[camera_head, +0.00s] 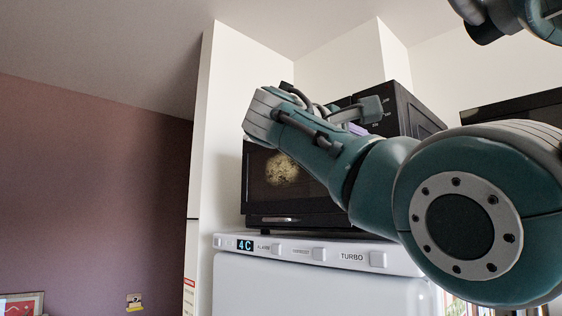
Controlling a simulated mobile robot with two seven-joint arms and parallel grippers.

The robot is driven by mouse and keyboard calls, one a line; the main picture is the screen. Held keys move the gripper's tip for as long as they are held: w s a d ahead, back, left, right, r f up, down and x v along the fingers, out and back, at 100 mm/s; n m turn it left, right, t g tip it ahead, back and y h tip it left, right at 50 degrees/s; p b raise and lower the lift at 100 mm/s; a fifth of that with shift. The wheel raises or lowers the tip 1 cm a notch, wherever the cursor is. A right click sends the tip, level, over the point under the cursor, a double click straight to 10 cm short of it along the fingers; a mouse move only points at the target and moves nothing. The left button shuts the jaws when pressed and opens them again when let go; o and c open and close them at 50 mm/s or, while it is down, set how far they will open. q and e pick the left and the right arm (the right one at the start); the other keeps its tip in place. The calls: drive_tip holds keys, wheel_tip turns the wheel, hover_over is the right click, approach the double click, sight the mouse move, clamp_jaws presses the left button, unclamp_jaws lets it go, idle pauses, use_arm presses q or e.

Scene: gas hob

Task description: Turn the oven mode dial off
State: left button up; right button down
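A black oven (290,217) with a dark glass front stands on top of a white appliance. Something pale yellow shows behind or in its glass. A black panel (391,127) with small white markings shows at its upper right, partly behind my arm. I cannot make out the mode dial; my arm covers much of this area. My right arm reaches in from the right, across the oven front. Its gripper (352,112) seems to be at the panel, mostly hidden by my own wrist, so its opening and any contact cannot be told. My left gripper is not in view.
The white appliance (310,288) below has a 4C display and a TURBO button. A white side wall (208,130) stands close left of the oven. Another black unit (515,107) is at the right.

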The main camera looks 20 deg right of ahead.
idle(0.3)
drive_tip(key=shift+c, duration=2.2)
unclamp_jaws()
drive_tip(key=shift+a, duration=0.1)
drive_tip(key=b+v, duration=0.6)
drive_tip(key=v, duration=0.4)
